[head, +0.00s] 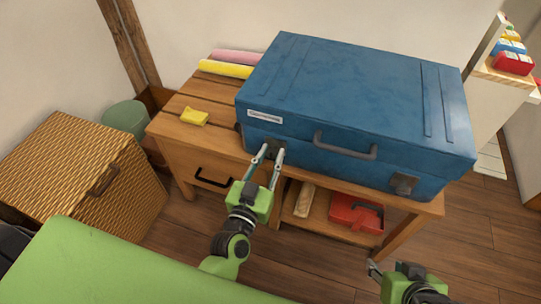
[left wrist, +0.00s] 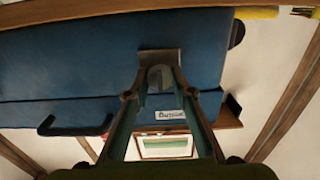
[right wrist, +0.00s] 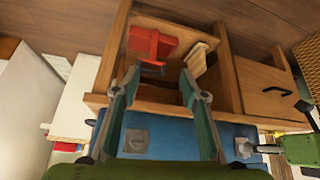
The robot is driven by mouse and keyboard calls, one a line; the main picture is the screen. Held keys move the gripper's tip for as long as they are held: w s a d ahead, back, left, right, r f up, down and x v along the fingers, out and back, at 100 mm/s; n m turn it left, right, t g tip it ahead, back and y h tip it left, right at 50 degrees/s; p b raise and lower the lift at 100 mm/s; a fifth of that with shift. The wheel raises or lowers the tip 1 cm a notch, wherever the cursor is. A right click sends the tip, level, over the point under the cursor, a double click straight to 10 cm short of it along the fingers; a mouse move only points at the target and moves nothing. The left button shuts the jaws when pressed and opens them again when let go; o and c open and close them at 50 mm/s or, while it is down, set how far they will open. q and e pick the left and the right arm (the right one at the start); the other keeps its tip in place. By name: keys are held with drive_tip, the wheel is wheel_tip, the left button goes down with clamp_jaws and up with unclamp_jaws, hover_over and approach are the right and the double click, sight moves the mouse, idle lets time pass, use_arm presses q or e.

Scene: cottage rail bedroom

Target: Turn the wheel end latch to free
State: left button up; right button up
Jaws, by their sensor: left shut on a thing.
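A blue hard case (head: 350,95) lies flat on a wooden bench, its handle (head: 345,146) on the front face. Two grey latches sit on that face, one near each end. My left gripper (head: 272,154) is at the left latch, close to the white label (head: 264,116); its fingers are shut on the latch knob (left wrist: 160,76). A dark rounded part, perhaps a wheel, shows at this end in the left wrist view (left wrist: 237,34). The other latch (head: 403,184) is untouched and also shows in the right wrist view (right wrist: 135,140). My right gripper (right wrist: 160,88) is open and empty, low in front of the bench.
The wooden bench (head: 176,132) has a drawer and a lower shelf with a red box (head: 356,213). A yellow block (head: 194,117) and pink and yellow rolls (head: 226,69) lie on its left. A wicker chest (head: 75,170) stands left. Floor at right is clear.

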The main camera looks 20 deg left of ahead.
use_arm(q)
drive_tip(key=shift+r+n+p, duration=0.1)
drive_tip(key=shift+n+p, duration=0.55)
drive_tip(key=shift+n, duration=0.05)
drive_tip(key=n+p, duration=0.2)
drive_tip(key=n, duration=0.1)
use_arm(e)
drive_tip(key=s+d+g, duration=0.2)
drive_tip(key=s+g, duration=0.1)
drive_tip(key=s, duration=0.3)
use_arm(q)
drive_tip(key=n+p, duration=0.2)
drive_tip(key=n, duration=0.2)
drive_tip(key=shift+a+n, duration=0.1)
drive_tip(key=shift+n, duration=2.1)
drive_tip(key=shift+f+n, duration=0.2)
drive_tip(key=shift+n, duration=0.7)
drive_tip(key=n, duration=0.2)
drive_tip(key=shift+a+n, duration=0.1)
drive_tip(key=shift+n, duration=0.7)
use_arm(e)
drive_tip(key=s+x, duration=0.1)
drive_tip(key=x, duration=0.7)
drive_tip(key=shift+f+h, duration=0.35)
drive_tip(key=shift+h, duration=0.05)
